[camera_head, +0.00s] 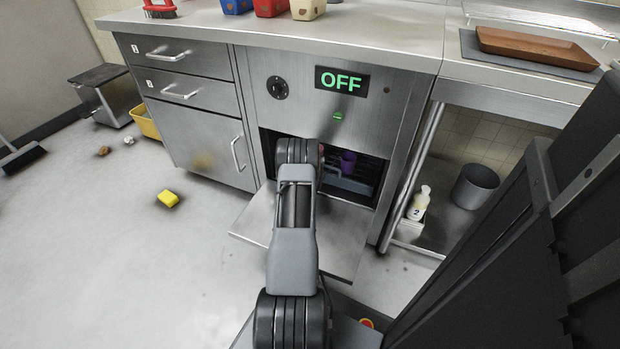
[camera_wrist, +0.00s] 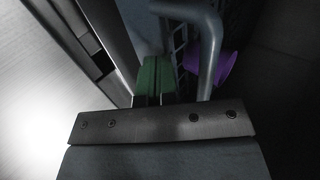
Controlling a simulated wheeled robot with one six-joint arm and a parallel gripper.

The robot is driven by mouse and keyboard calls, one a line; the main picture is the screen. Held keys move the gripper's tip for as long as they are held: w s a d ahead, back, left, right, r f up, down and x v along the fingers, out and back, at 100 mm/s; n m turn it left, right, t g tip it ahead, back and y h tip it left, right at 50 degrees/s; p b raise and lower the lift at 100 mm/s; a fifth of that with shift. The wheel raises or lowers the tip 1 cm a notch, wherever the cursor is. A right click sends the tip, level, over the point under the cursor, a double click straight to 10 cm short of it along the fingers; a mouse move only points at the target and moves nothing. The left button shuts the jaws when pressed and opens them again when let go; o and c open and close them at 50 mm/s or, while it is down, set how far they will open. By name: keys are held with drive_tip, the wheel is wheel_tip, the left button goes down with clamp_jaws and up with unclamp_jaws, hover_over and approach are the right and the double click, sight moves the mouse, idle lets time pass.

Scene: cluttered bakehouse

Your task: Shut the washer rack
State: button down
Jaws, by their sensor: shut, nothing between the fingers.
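The washer (camera_head: 300,100) has a display reading OFF. Its door (camera_head: 340,238) is folded down and open. Inside the dark opening is the grey rack (camera_head: 352,184) with a purple cup (camera_head: 348,161) on it. In the wrist view a thick grey bar (camera_wrist: 212,60), seemingly the rack's handle, stands just right of my gripper (camera_wrist: 155,68). The purple cup (camera_wrist: 207,62) is beyond the bar. My gripper's green fingers are shut and empty, close beside the bar; I cannot tell whether they touch it. In the head view my arm hides the gripper and part of the rack.
Drawers and a cupboard (camera_head: 205,140) stand left of the washer. A bottle (camera_head: 419,203) and a grey bin (camera_head: 474,186) are on the shelf at right. Colored containers (camera_head: 270,7) stand on the counter.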

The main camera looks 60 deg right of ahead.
drive_tip(key=a+f+p+v, duration=0.1)
drive_tip(key=p+v, duration=0.1)
drive_tip(key=v, duration=1)
drive_tip(key=shift+a+f, duration=0.2)
drive_tip(key=shift+a, duration=0.35)
drive_tip(key=shift+w, duration=0.1)
